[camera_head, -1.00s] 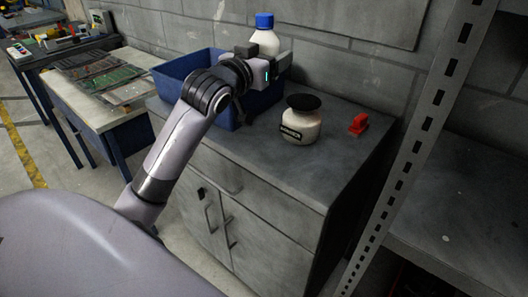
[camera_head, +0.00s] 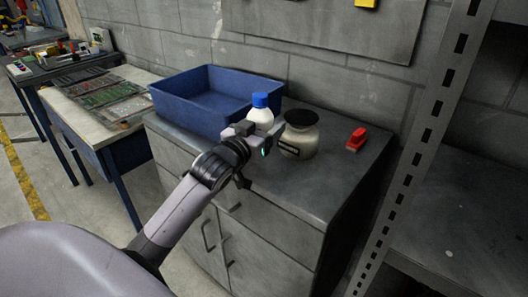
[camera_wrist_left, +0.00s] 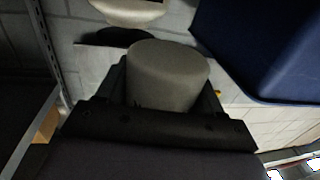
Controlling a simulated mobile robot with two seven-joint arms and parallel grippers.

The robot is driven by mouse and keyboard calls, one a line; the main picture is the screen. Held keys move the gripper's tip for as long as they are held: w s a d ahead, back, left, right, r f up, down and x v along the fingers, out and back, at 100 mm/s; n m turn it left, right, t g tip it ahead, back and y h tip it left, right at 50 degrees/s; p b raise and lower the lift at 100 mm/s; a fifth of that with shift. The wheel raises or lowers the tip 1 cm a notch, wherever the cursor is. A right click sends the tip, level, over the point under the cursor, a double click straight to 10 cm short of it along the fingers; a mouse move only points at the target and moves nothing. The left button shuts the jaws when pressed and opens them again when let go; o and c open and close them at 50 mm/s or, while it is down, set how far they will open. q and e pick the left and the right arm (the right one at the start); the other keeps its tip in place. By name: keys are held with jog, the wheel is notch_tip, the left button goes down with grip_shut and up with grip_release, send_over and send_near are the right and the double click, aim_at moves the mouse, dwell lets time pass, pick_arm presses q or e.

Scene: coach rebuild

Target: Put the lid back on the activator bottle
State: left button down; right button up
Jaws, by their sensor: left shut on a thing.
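My left gripper (camera_head: 257,130) is shut on a white bottle (camera_head: 261,115) with a blue cap (camera_head: 260,100) on its top. The bottle is upright, just left of a cream jar (camera_head: 299,139) with a wide black lid (camera_head: 301,118) and a dark label. Whether the bottle touches the counter is hidden by the gripper. In the left wrist view the held bottle (camera_wrist_left: 168,75) is a grey cylinder between the fingers, with the jar (camera_wrist_left: 135,12) beyond it, seen upside down. Which container is the activator bottle I cannot tell. My right gripper is not in view.
The grey cabinet top (camera_head: 312,185) is clear in front of the jar. A blue bin (camera_head: 178,110) stands at its left, and a red object (camera_head: 356,139) lies at the right. A perforated metal post (camera_head: 425,150) rises on the right.

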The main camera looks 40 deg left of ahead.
pick_arm(q)
jog(key=shift+f, duration=1.1)
jog(key=shift+f+b, duration=0.3)
jog(key=shift+f, duration=1.85)
jog(key=shift+f, duration=0.2)
jog(key=shift+c, duration=0.8)
grip_release()
jog(key=shift+r, duration=0.1)
jog(key=shift+s, duration=0.15)
jog(key=s, duration=1.1)
jog(key=shift+s+d, duration=0.35)
jog(key=shift+d, duration=0.1)
